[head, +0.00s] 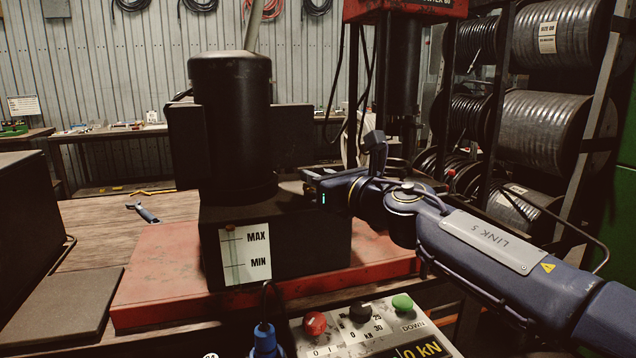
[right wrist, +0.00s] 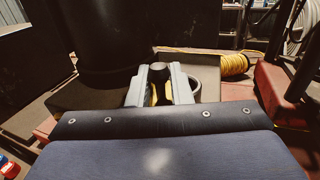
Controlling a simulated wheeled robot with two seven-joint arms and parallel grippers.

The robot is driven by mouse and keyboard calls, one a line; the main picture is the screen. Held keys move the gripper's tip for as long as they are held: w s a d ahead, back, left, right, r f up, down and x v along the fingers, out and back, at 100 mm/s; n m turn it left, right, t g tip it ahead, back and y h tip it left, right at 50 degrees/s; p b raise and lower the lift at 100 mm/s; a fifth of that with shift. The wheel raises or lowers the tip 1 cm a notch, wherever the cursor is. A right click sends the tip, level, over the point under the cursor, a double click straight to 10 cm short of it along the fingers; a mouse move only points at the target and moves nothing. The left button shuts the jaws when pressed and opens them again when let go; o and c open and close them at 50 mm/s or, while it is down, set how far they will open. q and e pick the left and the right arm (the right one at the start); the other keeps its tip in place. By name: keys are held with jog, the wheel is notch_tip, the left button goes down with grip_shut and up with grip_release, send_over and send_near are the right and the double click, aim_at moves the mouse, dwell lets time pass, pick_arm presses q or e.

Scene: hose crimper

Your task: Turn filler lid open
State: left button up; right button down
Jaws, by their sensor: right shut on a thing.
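The hydraulic unit has a black cylindrical motor (head: 232,120) on a dark tank (head: 320,240) with a MAX/MIN level gauge (head: 245,252). My right gripper (head: 308,187) reaches in from the right, low over the tank top beside the motor. In the right wrist view, my right gripper (right wrist: 159,88) has its two pale fingers closed on a small black knob-like filler lid (right wrist: 157,72), with only its top showing between them. A ring-shaped part (right wrist: 195,88) shows just right of the fingers. How far the lid is turned cannot be told. My left gripper is not in view.
The tank stands on a red base (head: 165,265) on a wooden bench. A control box (head: 365,330) with red, black and green buttons is in front. A blue-handled tool (head: 143,212) lies left. A rack of hose reels (head: 555,125) stands at right.

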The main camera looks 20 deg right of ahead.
jog(key=shift+s+d+n+g+y+b, duration=0.15)
jog(key=shift+d+n+g+y+b, duration=0.15)
jog(key=shift+n+y+b, duration=0.35)
jog(key=shift+s+d+n+g+y+b, duration=0.15)
jog(key=shift+n+g+y+b, duration=0.5)
jog(key=shift+y, duration=0.4)
jog(key=shift+s+d+r+n+g+y, duration=0.1)
jog(key=shift+n+g+y, duration=0.25)
jog(key=shift+y, duration=0.15)
jog(key=shift+s+r+n+g+y, duration=0.1)
jog(key=shift+n+g+y, duration=0.25)
jog(key=shift+y, duration=0.15)
jog(key=shift+s+d+n+g+y+p, duration=0.1)
jog(key=shift+s+n+g+y+p, duration=0.1)
jog(key=shift+n+g+y, duration=0.3)
jog(key=shift+s+d+n+g+y+p, duration=0.1)
jog(key=shift+n+g+y+p, duration=0.05)
jog(key=shift+n+g+y, duration=0.3)
jog(key=c, duration=1.4)
grip_release()
jog(key=shift+f, duration=0.1)
jog(key=v, duration=0.7)
jog(key=shift+s+d, duration=0.2)
jog(key=shift+d, duration=0.15)
